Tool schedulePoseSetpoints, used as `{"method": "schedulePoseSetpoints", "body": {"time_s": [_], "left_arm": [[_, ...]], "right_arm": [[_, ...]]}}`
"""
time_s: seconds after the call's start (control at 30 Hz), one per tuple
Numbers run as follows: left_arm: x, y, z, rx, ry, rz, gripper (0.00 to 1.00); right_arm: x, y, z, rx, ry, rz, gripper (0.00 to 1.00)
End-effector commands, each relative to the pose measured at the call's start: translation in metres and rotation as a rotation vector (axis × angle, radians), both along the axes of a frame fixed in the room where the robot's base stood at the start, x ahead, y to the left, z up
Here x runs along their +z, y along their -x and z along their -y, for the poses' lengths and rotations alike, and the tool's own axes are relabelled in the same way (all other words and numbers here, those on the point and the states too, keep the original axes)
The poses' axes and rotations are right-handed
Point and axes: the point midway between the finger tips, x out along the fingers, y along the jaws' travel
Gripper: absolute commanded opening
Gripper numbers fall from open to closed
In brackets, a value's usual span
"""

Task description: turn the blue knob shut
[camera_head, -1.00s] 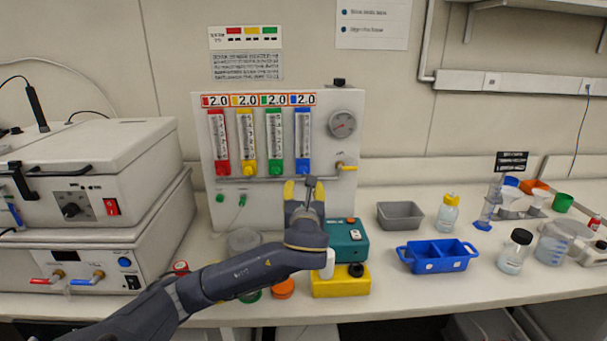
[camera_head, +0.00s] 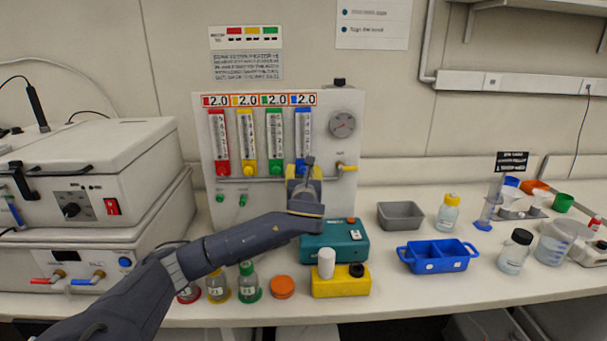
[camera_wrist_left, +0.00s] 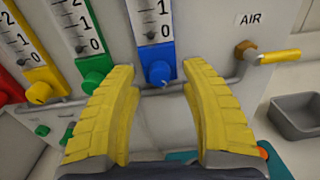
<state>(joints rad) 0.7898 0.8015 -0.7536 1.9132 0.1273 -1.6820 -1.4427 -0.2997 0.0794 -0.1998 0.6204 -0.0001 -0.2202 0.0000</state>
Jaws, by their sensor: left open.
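The blue knob (camera_wrist_left: 158,74) sits at the foot of the blue-framed flow tube (camera_head: 303,130), the rightmost of the tubes on the upright panel. In the wrist view it appears between the two yellow fingertips and a little beyond them, with a gap on each side. My left gripper (camera_head: 304,180) is open in front of the panel, just below the knob. Its open fingers also show in the wrist view (camera_wrist_left: 158,85). In the head view the gripper partly hides the knob. My right gripper is in neither view.
Green (camera_wrist_left: 96,80) and yellow (camera_wrist_left: 45,92) knobs stand left of the blue one, with a red one farther left. A yellow-handled AIR valve (camera_wrist_left: 275,57) juts out at the right. A teal device (camera_head: 335,242) and several capped bottles stand on the bench below.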

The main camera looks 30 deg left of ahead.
Motion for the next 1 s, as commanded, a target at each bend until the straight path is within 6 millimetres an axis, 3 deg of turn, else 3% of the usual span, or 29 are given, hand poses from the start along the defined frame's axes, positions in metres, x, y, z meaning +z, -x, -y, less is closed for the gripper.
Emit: {"method": "schedulePoseSetpoints", "body": {"time_s": [0.2, 0.6, 1.0], "left_arm": [[-0.0001, 0.0001, -0.0001, 0.000, -0.001, -0.001, 0.46], [-0.0003, 0.0002, -0.0001, 0.001, -0.001, -0.001, 0.00], [-0.0012, 0.0001, -0.0003, 0.001, 0.000, -0.002, 0.00]], "right_arm": [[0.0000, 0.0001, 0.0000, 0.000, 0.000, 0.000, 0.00], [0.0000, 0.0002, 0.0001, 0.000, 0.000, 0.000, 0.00], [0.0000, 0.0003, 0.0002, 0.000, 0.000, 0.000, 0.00]]}}
